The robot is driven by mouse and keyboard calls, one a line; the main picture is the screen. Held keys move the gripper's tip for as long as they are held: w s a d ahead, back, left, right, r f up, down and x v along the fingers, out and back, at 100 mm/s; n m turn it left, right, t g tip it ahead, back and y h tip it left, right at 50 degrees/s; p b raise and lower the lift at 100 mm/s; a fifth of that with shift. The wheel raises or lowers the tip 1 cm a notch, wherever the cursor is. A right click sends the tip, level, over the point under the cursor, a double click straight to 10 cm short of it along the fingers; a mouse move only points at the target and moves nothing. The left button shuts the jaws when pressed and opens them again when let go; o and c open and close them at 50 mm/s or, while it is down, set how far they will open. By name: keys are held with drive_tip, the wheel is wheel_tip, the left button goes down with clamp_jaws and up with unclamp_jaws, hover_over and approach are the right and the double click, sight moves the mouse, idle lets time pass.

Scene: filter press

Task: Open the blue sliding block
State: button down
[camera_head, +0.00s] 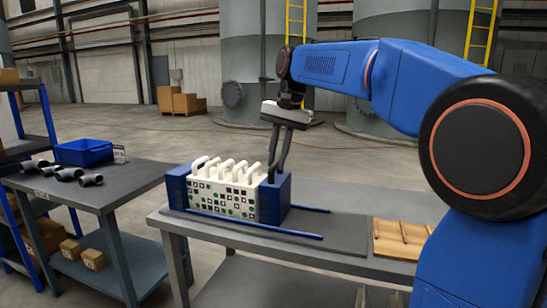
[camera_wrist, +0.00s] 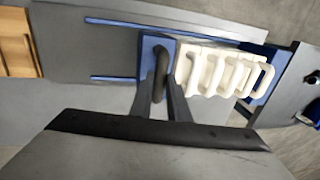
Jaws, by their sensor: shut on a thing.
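The blue sliding block (camera_head: 275,200) stands at the right end of a row of white plates with loop handles (camera_head: 224,191), close against them. It also shows in the wrist view (camera_wrist: 153,48), with a dark handle on top. My gripper (camera_head: 275,174) reaches down to the block from above. In the wrist view its fingers (camera_wrist: 158,88) are closed around the dark handle. A second blue end block (camera_head: 178,187) stands at the left end of the plates. Blue rails (camera_head: 252,226) run along the base, and bare rail extends right of the sliding block.
A wooden tray (camera_head: 399,240) lies on the press table (camera_head: 335,227), right of the press. The base between block and tray is clear. Left, another table (camera_head: 108,188) holds dark pipe fittings (camera_head: 68,174) and a blue bin (camera_head: 84,152).

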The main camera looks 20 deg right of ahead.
drive_tip(key=s+d, duration=0.5)
drive_tip(key=d, duration=0.3)
drive_tip(key=shift+s, duration=0.4)
drive_tip(key=c, duration=1.7)
unclamp_jaws()
drive_tip(key=d+r, duration=0.1)
drive_tip(key=r, duration=0.4)
drive_tip(key=s+r, duration=0.1)
drive_tip(key=r, duration=0.5)
drive_tip(key=s+d+r, duration=0.1)
drive_tip(key=r, duration=0.5)
drive_tip(key=shift+d, duration=0.35)
drive_tip(key=s+a+f+n+t, duration=0.1)
drive_tip(key=s+f+n, duration=0.1)
drive_tip(key=s+f, duration=0.6)
drive_tip(key=s+a+f+n+t+h, duration=0.1)
drive_tip(key=s+f, duration=0.7)
drive_tip(key=f, duration=1.1)
drive_tip(key=s+a+f+n+t, duration=0.1)
drive_tip(key=s+a+f+n, duration=0.2)
drive_tip(key=s+f, duration=0.5)
wheel_tip(320, 180, down, 7)
drive_tip(key=shift+r+n+t+h, duration=0.2)
drive_tip(key=shift+n+t+h, duration=0.15)
drive_tip(key=shift+n, duration=0.25)
